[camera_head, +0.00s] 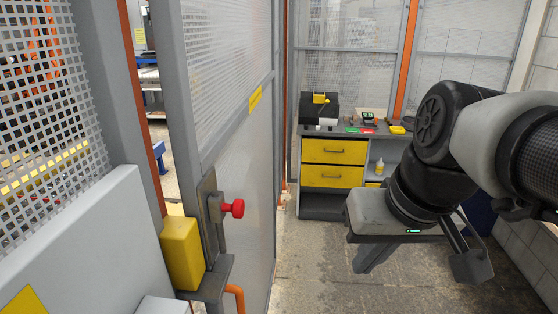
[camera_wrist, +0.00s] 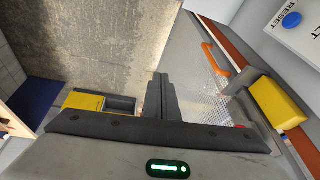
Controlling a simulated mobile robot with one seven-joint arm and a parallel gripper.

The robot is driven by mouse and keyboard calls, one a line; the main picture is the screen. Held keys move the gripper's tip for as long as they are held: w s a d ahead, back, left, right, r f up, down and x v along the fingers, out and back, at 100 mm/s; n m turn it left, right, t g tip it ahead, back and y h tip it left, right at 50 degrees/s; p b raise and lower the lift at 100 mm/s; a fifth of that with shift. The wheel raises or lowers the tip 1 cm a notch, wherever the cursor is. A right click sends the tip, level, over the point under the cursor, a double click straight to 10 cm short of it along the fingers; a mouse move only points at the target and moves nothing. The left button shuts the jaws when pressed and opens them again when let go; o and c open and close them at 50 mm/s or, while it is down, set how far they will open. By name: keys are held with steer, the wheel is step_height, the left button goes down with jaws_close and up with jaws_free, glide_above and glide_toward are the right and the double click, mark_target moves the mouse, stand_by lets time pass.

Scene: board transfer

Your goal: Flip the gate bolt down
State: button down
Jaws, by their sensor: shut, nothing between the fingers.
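The gate bolt is a grey metal slide with a red knob (camera_head: 233,208). It is mounted on the edge of the grey mesh gate (camera_head: 255,150) at left centre in the head view, and the knob points to the right. In the wrist view, a bit of red near the right of my gripper's body may be the knob, mostly hidden. My gripper (camera_head: 368,258) is shut and empty, to the right of the bolt and apart from it, over open floor. In the wrist view my closed fingers (camera_wrist: 161,92) show at the centre, touching nothing visible.
A yellow box (camera_head: 183,253) sits left of the bolt, with an orange handle (camera_head: 235,297) below. A grey workbench (camera_head: 315,205) with yellow drawers stands behind. A white panel with a blue reset button (camera_wrist: 292,19) shows in the wrist view. Floor between gate and gripper is clear.

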steer(key=w+a+r+n+g+y, duration=0.4)
steer(key=w+r+n+y, duration=0.1)
steer(key=w, duration=0.3)
steer(key=w+a+r+n+g+y+p, duration=0.1)
steer(key=w+a+r+n+g+y, duration=0.3)
steer(key=w+r, duration=0.4)
steer(key=shift+w+r+n+y, duration=0.25)
steer(key=shift+w+n+y, duration=0.15)
steer(key=shift+w+n, duration=0.2)
steer(key=shift+s+a+f, duration=0.1)
glide_toward(227, 208)
steer(key=w+a, duration=0.3)
steer(key=shift+s+a+f+p, duration=0.1)
steer(key=shift+s+f+p, duration=0.2)
steer(key=shift+s+f, duration=0.95)
steer(key=shift+r, duration=0.15)
